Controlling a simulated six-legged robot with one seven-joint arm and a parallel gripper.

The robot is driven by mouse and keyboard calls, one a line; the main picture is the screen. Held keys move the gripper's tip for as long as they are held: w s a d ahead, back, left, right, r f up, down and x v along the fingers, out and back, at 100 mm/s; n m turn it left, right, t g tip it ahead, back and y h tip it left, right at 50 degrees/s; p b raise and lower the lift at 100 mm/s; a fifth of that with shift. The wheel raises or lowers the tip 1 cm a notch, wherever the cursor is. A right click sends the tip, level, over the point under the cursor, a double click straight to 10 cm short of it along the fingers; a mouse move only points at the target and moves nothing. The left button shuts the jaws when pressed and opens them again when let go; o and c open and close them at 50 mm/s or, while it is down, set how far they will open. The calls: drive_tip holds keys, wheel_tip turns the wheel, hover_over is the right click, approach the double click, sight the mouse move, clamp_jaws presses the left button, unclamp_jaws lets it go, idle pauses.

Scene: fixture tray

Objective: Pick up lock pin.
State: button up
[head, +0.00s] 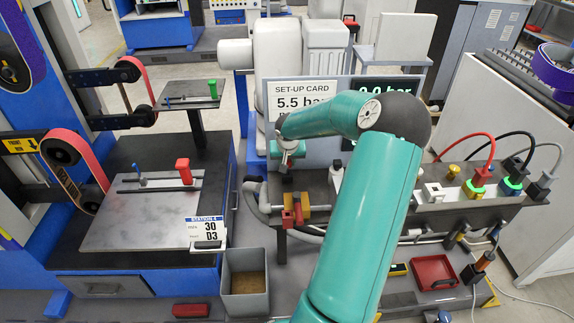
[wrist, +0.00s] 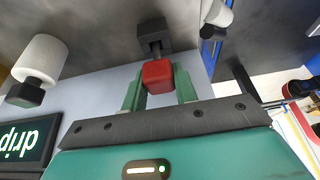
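The lock pin, as far as I can tell, is the red block (wrist: 158,76) in the wrist view, with a dark square piece (wrist: 154,36) just beyond it. My gripper (wrist: 160,84) has its two green fingers on either side of the red block, with no clear gap, so it looks shut on it. In the head view my gripper (head: 284,160) is at the left end of my teal arm, low over the dark fixture behind the red and yellow clamp. The red block is hidden in that view.
A red and yellow clamp (head: 292,212) stands in front of the gripper. The set-up card (head: 302,94) is close behind. Cabled plugs (head: 480,178) stand at right. A grey bin (head: 245,262) sits front left.

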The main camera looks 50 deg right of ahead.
drive_tip(key=shift+c, duration=1.2)
drive_tip(key=shift+r, duration=0.1)
